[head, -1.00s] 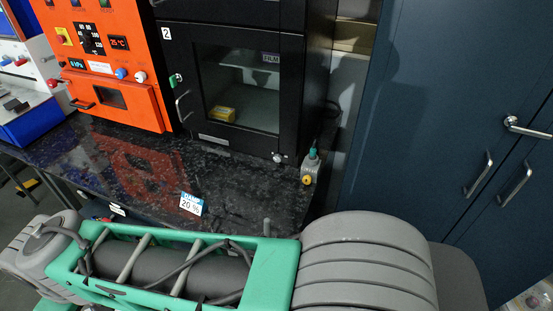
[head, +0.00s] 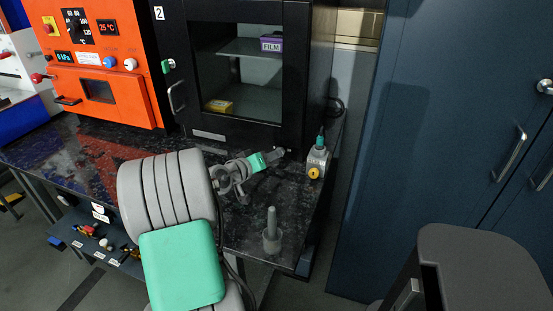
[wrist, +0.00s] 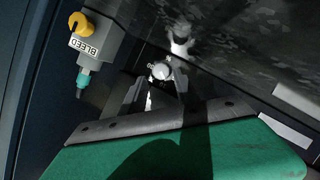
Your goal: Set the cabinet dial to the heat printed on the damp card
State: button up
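The orange cabinet (head: 92,85) at left has a black dial (head: 77,26) with a printed scale, beside a display reading 25 °C. The black cabinet (head: 170,28), marked 2, has a small pale round knob at its lower right, seen in the wrist view (wrist: 160,70). My gripper (head: 276,154) reaches toward that lower right corner. In the wrist view my gripper (wrist: 158,82) has its fingers apart on either side of the knob; I cannot tell whether they touch it. The damp card is not visible now; my arm covers that part of the bench.
A grey bleed valve (head: 317,160) with a yellow knob stands close right of my gripper. A grey post (head: 271,225) stands near the bench's front right corner. A purple FILM box (head: 271,43) and yellow box (head: 220,106) sit inside the black cabinet. Blue lockers (head: 400,150) bound the right.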

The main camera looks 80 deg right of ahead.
jog(key=x, duration=0.4)
jog(key=shift+d+f, duration=0.15)
jog(key=shift+d, duration=0.1)
jog(key=shift+c, duration=0.5)
grip_shut()
